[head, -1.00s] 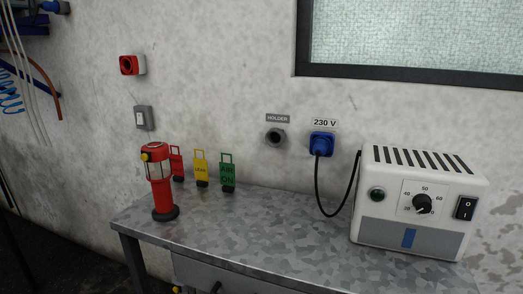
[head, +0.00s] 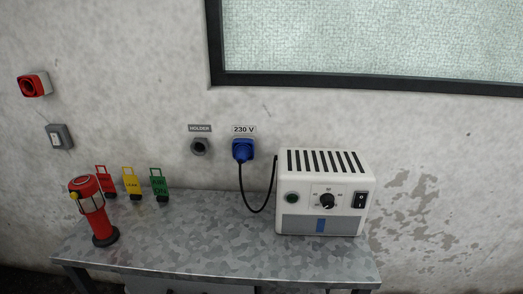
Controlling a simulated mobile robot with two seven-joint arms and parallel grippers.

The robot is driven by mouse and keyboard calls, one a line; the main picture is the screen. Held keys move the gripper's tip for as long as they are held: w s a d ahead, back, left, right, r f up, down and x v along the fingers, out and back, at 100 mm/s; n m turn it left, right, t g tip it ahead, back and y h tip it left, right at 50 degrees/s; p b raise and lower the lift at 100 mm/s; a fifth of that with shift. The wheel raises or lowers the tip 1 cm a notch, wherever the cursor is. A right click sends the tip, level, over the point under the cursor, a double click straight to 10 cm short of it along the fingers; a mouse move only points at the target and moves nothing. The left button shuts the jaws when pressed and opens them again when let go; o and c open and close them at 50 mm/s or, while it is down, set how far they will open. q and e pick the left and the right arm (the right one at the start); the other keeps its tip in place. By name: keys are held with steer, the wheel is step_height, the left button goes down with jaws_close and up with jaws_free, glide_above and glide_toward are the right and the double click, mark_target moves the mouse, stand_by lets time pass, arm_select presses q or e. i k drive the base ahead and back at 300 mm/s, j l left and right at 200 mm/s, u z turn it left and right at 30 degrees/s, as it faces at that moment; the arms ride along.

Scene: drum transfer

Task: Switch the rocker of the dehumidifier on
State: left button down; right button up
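The dehumidifier (head: 300,222) is a white box with dark top vents, standing on the right part of the metal table. Its black rocker (head: 360,200) is at the right of its front face, with small white marks; which side is pressed is too small to tell. A dark green round lamp (head: 292,198) at the front left looks unlit. A black dial (head: 327,200) sits between them. A black cable runs from the dehumidifier to the blue plug (head: 243,150) in the wall under the 230 V label. Neither of my grippers is in view.
The metal table (head: 190,232) has free room left of the dehumidifier. A red lantern (head: 94,212) and red, yellow and green tags stand at its left. An empty holder (head: 200,147), a grey wall switch (head: 59,136) and a red-and-white wall unit (head: 34,84) are on the wall.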

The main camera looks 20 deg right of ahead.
mark_target(361, 198)
steer(key=z, duration=1.3)
